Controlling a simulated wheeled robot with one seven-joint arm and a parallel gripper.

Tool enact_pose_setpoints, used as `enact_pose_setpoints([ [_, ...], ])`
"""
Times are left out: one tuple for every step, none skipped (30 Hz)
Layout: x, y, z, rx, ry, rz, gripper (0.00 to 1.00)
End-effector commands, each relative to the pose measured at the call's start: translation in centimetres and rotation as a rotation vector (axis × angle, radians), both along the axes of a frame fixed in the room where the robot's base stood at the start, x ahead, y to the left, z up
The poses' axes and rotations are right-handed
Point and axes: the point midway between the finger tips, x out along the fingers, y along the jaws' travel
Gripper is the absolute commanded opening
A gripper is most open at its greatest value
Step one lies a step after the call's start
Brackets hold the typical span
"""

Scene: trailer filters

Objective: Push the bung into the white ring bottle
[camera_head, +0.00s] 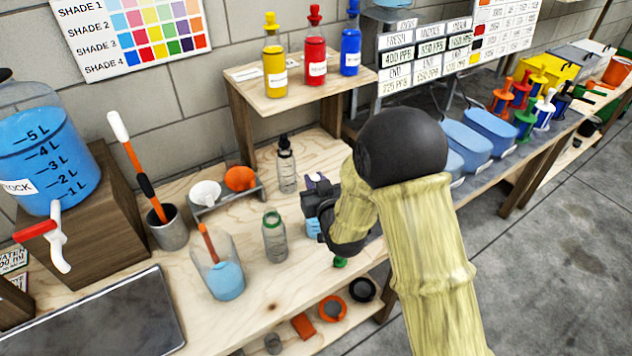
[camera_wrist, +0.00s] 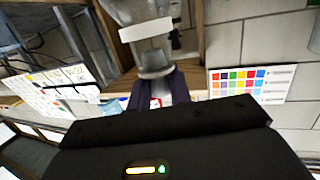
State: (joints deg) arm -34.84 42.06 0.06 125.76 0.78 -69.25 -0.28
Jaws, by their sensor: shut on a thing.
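My gripper (camera_head: 318,205) is over the wooden bench, partly hidden by my own arm. In the wrist view, the dark fingers (camera_wrist: 158,88) are shut on a small grey piece (camera_wrist: 156,72), which may be the bung. A clear grey bottle with a white band (camera_wrist: 148,28) is in line with that piece at the top of the wrist view. I cannot tell whether the two touch or how deep the piece sits. In the head view a bluish vessel (camera_head: 313,228) shows just below my gripper, mostly covered.
A green-ringed bottle (camera_head: 274,238) and a black-topped bottle (camera_head: 287,170) stand left of my gripper. A beaker of blue liquid (camera_head: 226,279) stands front left. A small shelf (camera_head: 262,103) holds three coloured bottles behind. A green piece (camera_head: 340,262) is near the bench edge.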

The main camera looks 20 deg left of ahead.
Motion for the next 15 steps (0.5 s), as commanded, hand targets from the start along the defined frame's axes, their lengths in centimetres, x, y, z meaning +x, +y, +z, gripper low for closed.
enact_pose_setpoints([
  [0.0,-0.01,-0.05,0.0,0.0,0.0,0.0],
  [0.0,-0.01,-0.04,0.0,0.0,0.0,0.0],
  [0.0,-0.01,-0.03,0.0,0.0,0.0,0.0],
  [0.0,-0.01,-0.02,0.0,0.0,0.0,0.0],
  [0.0,0.0,-0.01,0.0,0.0,0.0,0.0],
  [0.0,-0.01,-0.01,0.0,0.0,0.0,0.0],
  [0.0,-0.01,-0.01,0.0,0.0,0.0,0.0],
  [0.0,0.0,-0.01,0.0,0.0,0.0,0.0],
  [0.0,0.0,-0.01,0.0,0.0,0.0,0.0],
  [0.0,0.0,-0.01,0.0,0.0,0.0,0.0],
  [0.0,0.0,-0.01,0.0,0.0,0.0,0.0],
  [0.0,0.0,-0.01,0.0,0.0,0.0,0.24],
  [0.0,0.0,-0.01,0.0,0.0,0.0,0.3],
  [0.0,0.0,-0.01,0.0,0.0,0.0,0.36],
  [0.0,0.0,-0.01,0.0,0.0,0.0,0.44],
])
